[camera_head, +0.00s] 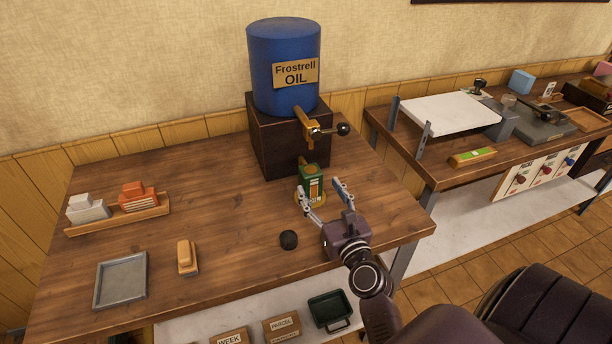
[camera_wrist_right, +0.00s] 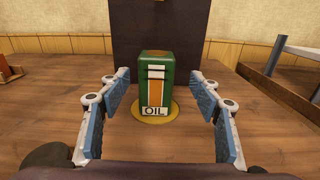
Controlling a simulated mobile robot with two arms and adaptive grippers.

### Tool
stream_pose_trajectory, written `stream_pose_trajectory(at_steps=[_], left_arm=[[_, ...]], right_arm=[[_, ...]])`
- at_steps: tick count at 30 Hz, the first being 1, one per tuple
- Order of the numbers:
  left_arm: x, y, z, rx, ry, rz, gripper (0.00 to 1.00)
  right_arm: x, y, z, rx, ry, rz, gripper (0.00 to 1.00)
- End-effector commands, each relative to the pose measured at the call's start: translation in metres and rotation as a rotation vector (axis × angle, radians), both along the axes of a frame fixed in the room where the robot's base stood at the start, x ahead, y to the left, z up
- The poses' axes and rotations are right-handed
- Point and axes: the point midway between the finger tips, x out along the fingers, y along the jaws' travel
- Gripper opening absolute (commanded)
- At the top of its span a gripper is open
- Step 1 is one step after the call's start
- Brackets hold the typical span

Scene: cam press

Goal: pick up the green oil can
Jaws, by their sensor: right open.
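The green oil can (camera_head: 311,180) stands upright on a round yellow disc (camera_head: 322,200) on the wooden table, below the tap of the blue oil drum. It has an orange and white stripe and an OIL label. In the right wrist view the can (camera_wrist_right: 155,82) stands upright between my two finger pads, a little beyond their tips, with a gap on each side. My right gripper (camera_head: 326,192) is open and empty in front of the can, and its fingers (camera_wrist_right: 160,88) show spread in the wrist view. My left gripper is in neither view.
The blue drum (camera_head: 284,65) sits on a dark block (camera_head: 262,140) behind the can, its tap (camera_head: 318,130) overhead. A black round knob (camera_head: 288,239) lies left of my gripper. A grey tray (camera_head: 121,279), a yellow block (camera_head: 187,257) and a wooden holder (camera_head: 120,215) are further left.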

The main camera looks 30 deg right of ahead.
Motion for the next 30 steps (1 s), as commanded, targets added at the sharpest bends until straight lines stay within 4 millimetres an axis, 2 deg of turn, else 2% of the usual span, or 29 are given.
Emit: stream_pose_trajectory(at_steps=[7, 10, 16, 21, 24, 30], left_arm=[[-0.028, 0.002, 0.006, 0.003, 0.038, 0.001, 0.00], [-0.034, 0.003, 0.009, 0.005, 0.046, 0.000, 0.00], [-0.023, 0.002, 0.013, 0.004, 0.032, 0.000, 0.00], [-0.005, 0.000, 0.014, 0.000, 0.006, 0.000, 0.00], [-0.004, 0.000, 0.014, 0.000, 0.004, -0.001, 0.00], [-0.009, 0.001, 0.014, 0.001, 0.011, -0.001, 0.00]], right_arm=[[0.027, -0.005, 0.001, -0.004, 0.000, 0.001, 0.58], [0.043, -0.006, 0.000, -0.006, 0.000, 0.002, 0.58], [0.065, -0.010, -0.002, -0.006, 0.001, 0.002, 0.58], [0.068, -0.011, -0.003, -0.005, 0.002, 0.001, 0.58], [0.067, -0.011, -0.003, -0.005, 0.002, 0.001, 0.58], [0.067, -0.011, -0.003, -0.005, 0.002, 0.001, 0.36]])
